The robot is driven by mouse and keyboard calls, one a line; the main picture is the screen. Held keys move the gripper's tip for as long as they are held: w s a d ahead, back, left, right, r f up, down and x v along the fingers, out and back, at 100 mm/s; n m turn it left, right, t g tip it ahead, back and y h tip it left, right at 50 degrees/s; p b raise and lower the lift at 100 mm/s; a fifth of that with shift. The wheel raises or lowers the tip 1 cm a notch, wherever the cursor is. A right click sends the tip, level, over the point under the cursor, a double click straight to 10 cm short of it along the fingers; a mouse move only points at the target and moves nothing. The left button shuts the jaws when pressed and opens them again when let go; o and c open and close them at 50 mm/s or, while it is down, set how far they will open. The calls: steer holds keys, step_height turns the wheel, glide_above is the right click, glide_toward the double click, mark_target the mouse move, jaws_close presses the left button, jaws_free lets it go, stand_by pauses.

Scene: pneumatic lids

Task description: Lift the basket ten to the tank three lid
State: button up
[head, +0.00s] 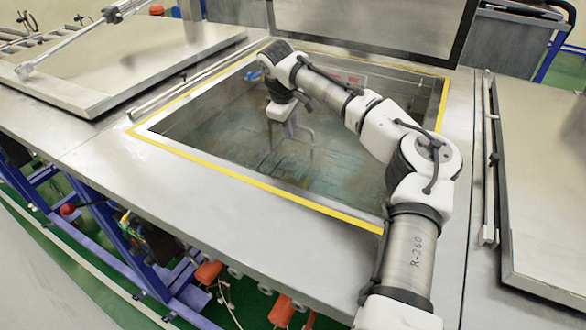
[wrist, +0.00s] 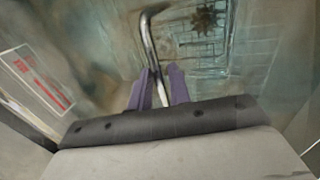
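The open tank (head: 290,198), with a yellow-edged rim, lies in the middle of the head view. Inside it a basket of thin wire (wrist: 245,50) shows faintly through murky liquid. A bent metal handle (wrist: 149,42) rises from it. My gripper (head: 291,128) points down into the tank. In the wrist view its purple fingers (wrist: 160,82) stand on either side of the handle's bar, close to it. I cannot tell whether they press on it. The raised lid (head: 370,25) stands upright behind the tank. No number on basket or lid is readable.
A closed lid with a piston (head: 130,58) lies on the left, another metal lid (head: 545,170) on the right. A bare steel ledge (head: 200,205) runs in front of the tank. A white label with red print (wrist: 32,75) is on the tank wall. My arm crosses the tank's right side.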

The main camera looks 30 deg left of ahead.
jaws_close()
steer(key=shift+r, duration=0.1)
steer(key=shift+r+p, duration=1.5)
steer(key=shift+p, duration=0.4)
